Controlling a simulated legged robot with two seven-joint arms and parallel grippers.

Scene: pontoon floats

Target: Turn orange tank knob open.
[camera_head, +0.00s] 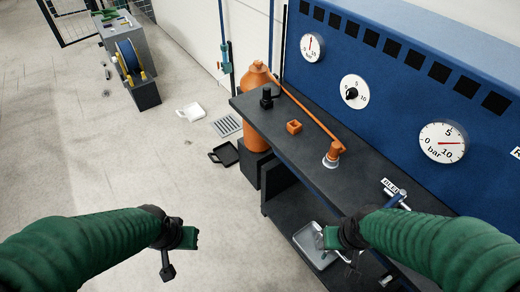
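An orange tank (256,118) stands on the floor at the left end of the dark bench. Its narrow top (258,66) is orange, and no separate knob can be made out there. An orange pipe (308,115) runs from the top to an orange fitting (335,152) on the bench. My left gripper (180,250) hangs over the floor, in front of and well apart from the tank. My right gripper (337,252) is near the bench's front edge, also apart from the tank. Their fingers are small and dark, so their opening is unclear.
The bench (300,153) holds a black fitting (266,98) and an orange square block (294,127). A grey tray (318,256) lies below by my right gripper. A blue gauge panel (400,65) rises behind. A black tray (224,154) lies left of the tank.

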